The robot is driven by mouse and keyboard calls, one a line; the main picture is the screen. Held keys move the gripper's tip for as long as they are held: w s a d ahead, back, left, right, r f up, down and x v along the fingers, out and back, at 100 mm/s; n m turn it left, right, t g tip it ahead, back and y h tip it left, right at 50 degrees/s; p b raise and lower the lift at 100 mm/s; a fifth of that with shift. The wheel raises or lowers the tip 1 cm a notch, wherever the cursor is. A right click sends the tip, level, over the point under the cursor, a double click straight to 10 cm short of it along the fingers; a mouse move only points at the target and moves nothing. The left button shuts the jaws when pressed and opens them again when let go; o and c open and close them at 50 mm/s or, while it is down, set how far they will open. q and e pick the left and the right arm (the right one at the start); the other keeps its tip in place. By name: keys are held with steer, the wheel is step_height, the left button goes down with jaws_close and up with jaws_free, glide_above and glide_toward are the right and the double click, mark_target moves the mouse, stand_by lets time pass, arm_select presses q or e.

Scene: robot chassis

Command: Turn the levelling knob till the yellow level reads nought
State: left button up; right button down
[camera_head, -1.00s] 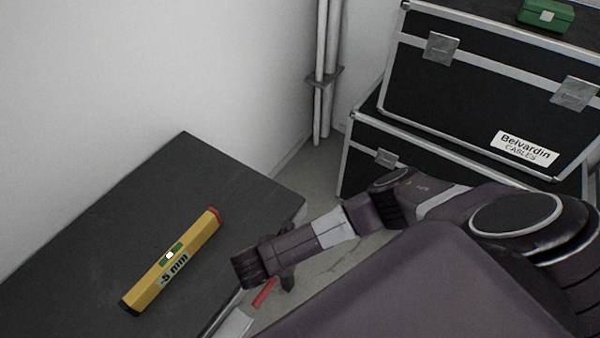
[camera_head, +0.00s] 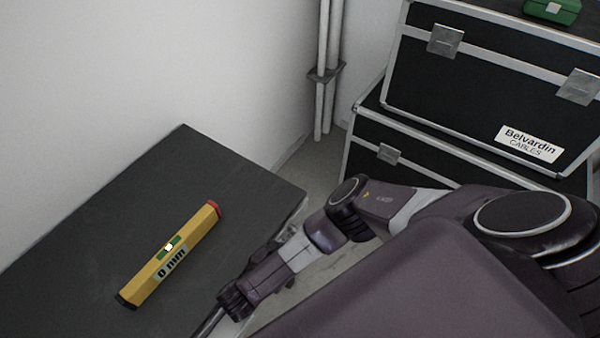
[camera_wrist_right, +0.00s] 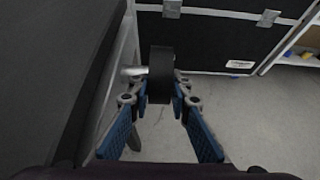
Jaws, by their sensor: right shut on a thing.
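The yellow level (camera_head: 170,255) lies on the dark table top in the head view. Its label reads "0 mm", and a white bubble shows in its green window. In the right wrist view the black round knob (camera_wrist_right: 161,70) stands between the blue pads of my right gripper (camera_wrist_right: 160,97), which is shut on it. A metal shaft shows just left of the knob. In the head view my right arm reaches to the table's near right edge; the knob and fingertips cannot be made out there. My left gripper is not in view.
The dark table top (camera_head: 150,190) is clear around the level. Black flight cases (camera_head: 480,90) stand stacked at the right, with a green box (camera_head: 553,10) on top. Vertical pipes (camera_head: 326,70) run up the wall. Grey floor (camera_wrist_right: 230,120) is free beside the table.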

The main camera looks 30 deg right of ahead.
steer(key=shift+a, duration=0.1)
steer(key=c, duration=1.8)
jaws_free()
steer(key=shift+o, duration=0.2)
steer(key=v, duration=0.7)
steer(key=shift+a, duration=0.2)
